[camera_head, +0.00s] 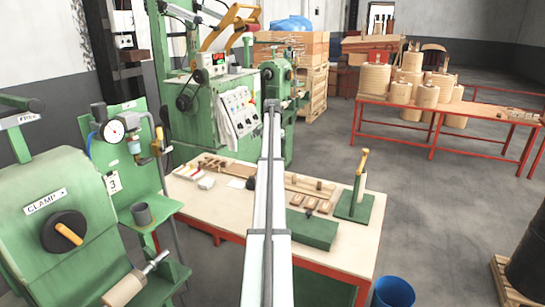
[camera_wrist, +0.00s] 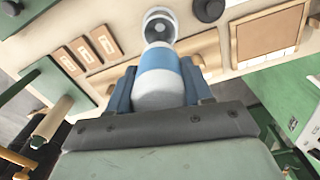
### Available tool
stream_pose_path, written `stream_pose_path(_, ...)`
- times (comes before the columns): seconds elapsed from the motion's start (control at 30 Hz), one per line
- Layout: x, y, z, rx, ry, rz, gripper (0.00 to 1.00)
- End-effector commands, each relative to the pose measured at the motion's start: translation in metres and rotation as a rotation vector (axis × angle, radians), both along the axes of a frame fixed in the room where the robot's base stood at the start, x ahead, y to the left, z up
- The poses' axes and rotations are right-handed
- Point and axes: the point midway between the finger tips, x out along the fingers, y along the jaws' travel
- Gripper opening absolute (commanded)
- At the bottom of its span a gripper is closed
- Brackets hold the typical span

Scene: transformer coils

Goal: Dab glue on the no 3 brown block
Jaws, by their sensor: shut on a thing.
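My gripper (camera_wrist: 159,88) is shut on a white bottle with a blue band (camera_wrist: 160,68), seen in the wrist view. The bottle's grey-white nozzle end (camera_wrist: 158,25) points away from the wrist, over the table. Several small brown blocks lie in a row left of the bottle in the wrist view, one of them nearest it (camera_wrist: 104,42). The same brown blocks (camera_head: 310,204) show on the table in the head view. Their numbers are too small to read, so I cannot tell which is no 3. In the head view my arm hides the gripper and bottle.
The worktable (camera_head: 343,252) holds a green box (camera_head: 312,229) and a green stand (camera_head: 352,207) with a wooden handle close to the blocks. Wooden pieces (camera_head: 222,167) lie left of my arm. Green machines stand left and behind. A blue bin (camera_head: 393,292) is on the floor.

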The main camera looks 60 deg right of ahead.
Motion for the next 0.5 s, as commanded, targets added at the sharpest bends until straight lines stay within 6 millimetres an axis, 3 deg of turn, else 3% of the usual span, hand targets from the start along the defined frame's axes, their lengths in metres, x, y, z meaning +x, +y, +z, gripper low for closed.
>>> stream_pose_path(0.5, 0.000, 0.000, 0.034, -0.001, 0.000, 0.000, 0.16)
